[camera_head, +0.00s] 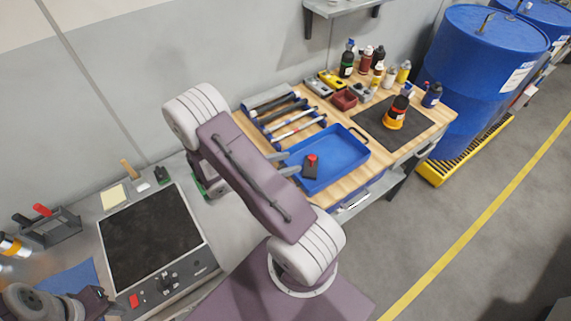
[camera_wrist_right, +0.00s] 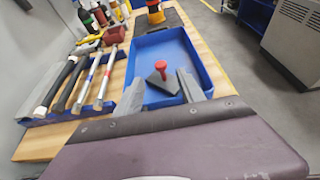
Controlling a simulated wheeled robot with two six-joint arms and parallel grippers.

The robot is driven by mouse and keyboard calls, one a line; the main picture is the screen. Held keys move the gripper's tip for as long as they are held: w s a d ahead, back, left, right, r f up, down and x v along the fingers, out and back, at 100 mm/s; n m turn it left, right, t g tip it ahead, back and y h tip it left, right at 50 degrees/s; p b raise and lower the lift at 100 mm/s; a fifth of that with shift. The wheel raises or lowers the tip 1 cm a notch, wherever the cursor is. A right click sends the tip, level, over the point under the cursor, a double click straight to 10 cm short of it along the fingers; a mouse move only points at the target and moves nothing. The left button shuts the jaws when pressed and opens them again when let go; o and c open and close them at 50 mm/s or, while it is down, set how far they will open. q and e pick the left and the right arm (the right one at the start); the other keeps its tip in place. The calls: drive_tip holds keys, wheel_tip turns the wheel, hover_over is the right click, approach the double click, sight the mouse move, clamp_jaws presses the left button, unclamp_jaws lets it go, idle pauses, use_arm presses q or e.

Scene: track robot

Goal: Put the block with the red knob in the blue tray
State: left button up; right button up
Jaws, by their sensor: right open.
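The block with the red knob (camera_head: 310,168) is dark grey with a red knob on top. It rests inside the blue tray (camera_head: 345,150), near the tray's left side. My right gripper (camera_head: 284,163) is open at the tray's left edge, with its fingers pointing toward the block. In the right wrist view the block (camera_wrist_right: 160,82) shows beyond and between the two spread fingers (camera_wrist_right: 161,88), with the knob up. No grip on it shows. My left gripper (camera_head: 98,300) is at the bottom left corner of the head view, and its jaws cannot be made out.
Several hammers (camera_head: 290,118) lie in a rack left of the tray. A black mat (camera_head: 415,140) with an orange-and-black bottle (camera_head: 396,115) is to the right. Bottles and a red bin (camera_head: 344,98) stand behind. Blue drums (camera_head: 480,80) stand beyond the bench.

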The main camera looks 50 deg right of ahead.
drive_tip(key=shift+w+a+r, duration=0.1)
drive_tip(key=shift+a+r, duration=0.1)
drive_tip(key=shift+a, duration=0.3)
drive_tip(key=s+a+r+m+y, duration=0.1)
drive_tip(key=s+a+m+y, duration=0.2)
drive_tip(key=a+m+y, duration=0.4)
drive_tip(key=s+a+m+y, duration=0.2)
drive_tip(key=a+m+y, duration=0.15)
drive_tip(key=a, duration=0.55)
drive_tip(key=w+a+r+m+t+y, duration=0.3)
drive_tip(key=w+a+m+t, duration=0.1)
drive_tip(key=a+m, duration=0.1)
drive_tip(key=shift+a, duration=0.35)
